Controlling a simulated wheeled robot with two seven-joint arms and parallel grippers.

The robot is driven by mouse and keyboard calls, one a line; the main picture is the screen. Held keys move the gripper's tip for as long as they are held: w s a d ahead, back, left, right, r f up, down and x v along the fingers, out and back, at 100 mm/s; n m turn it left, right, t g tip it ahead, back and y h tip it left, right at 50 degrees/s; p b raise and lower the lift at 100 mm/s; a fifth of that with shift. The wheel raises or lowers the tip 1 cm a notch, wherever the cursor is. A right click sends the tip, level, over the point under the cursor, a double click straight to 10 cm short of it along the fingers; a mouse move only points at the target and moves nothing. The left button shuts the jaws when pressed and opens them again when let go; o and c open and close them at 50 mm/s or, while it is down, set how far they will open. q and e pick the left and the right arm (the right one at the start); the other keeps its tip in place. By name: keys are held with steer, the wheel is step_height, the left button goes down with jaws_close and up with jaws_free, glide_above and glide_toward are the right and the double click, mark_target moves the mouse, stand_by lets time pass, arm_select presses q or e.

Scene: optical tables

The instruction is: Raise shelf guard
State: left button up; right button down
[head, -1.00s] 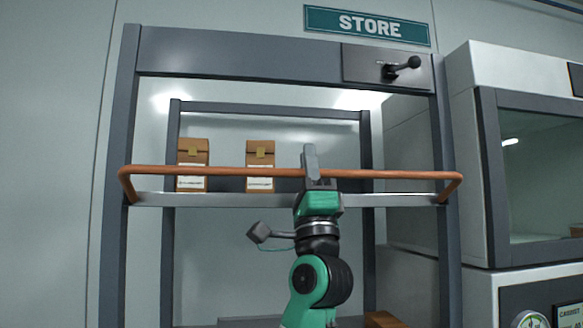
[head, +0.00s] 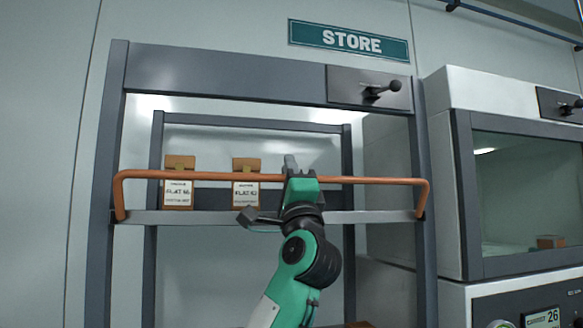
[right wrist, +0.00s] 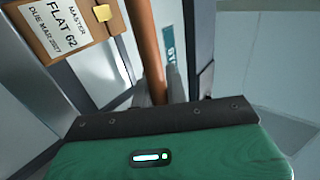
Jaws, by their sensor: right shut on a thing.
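The shelf guard (head: 370,181) is a copper-coloured bar across the front of the grey STORE rack, with bent ends that come down to the uprights near the shelf edge. Its long bar stands a little above the shelf (head: 370,216). My right gripper (head: 290,170) is shut on the bar right of its middle. In the right wrist view the guard (right wrist: 147,45) runs down between the fingers of the right gripper (right wrist: 157,92). The fingers partly hide the grip point. My left gripper is not in view.
Two brown labelled packets, a left one (head: 179,190) and a right one (head: 245,192), stand on the shelf behind the bar. A black-handled latch (head: 382,90) is at the rack's top right. A glass-fronted cabinet (head: 520,190) stands to the right.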

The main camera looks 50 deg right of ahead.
steer(key=shift+w+d+f+y, duration=0.15)
steer(key=shift+w+f+y, duration=0.15)
steer(key=shift+w+f, duration=0.05)
stand_by(0.6)
steer(key=c, duration=1.8)
jaws_free()
steer(key=o, duration=0.3)
steer(key=shift+w+d+f, duration=0.1)
steer(key=shift+w, duration=0.05)
steer(key=shift+o, duration=0.5)
steer(key=shift+w+d+f, duration=0.1)
steer(key=shift+w+d, duration=0.15)
steer(key=shift+w, duration=0.15)
steer(key=shift+s+a, duration=0.15)
steer(key=shift+s, duration=0.1)
steer(key=shift+r, duration=0.2)
steer(key=shift+s+f, duration=0.1)
